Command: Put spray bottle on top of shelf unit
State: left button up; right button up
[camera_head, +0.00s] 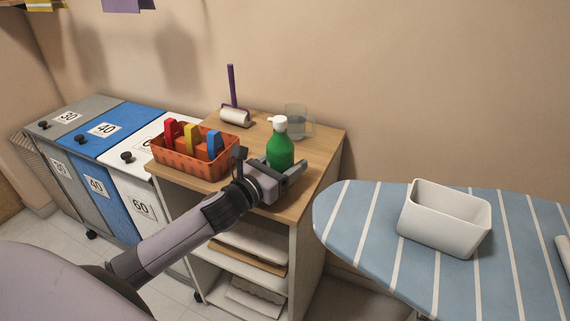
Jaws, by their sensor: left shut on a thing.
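The spray bottle (280,151) is green with a white spray head and stands upright over the front right part of the wooden shelf unit top (318,146). My left gripper (277,173) is shut on its lower part, with the arm coming in from the lower left. The gripper hides the bottle's base, so I cannot tell whether it touches the top. My right gripper is not in view.
On the top, an orange basket (196,168) with colored clips is at left. A lint roller (235,115) and a clear jug (297,121) are behind. Numbered laundry bins (112,135) stand left. An ironing board (365,235) with a white bin (443,222) is right.

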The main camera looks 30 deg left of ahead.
pick_arm(q)
jog(key=shift+r, duration=0.1)
jog(key=shift+f, duration=0.2)
jog(key=o, duration=1.2)
jog(key=shift+r, duration=0.15)
jog(key=shift+s, duration=0.15)
jog(key=shift+v, duration=5.9)
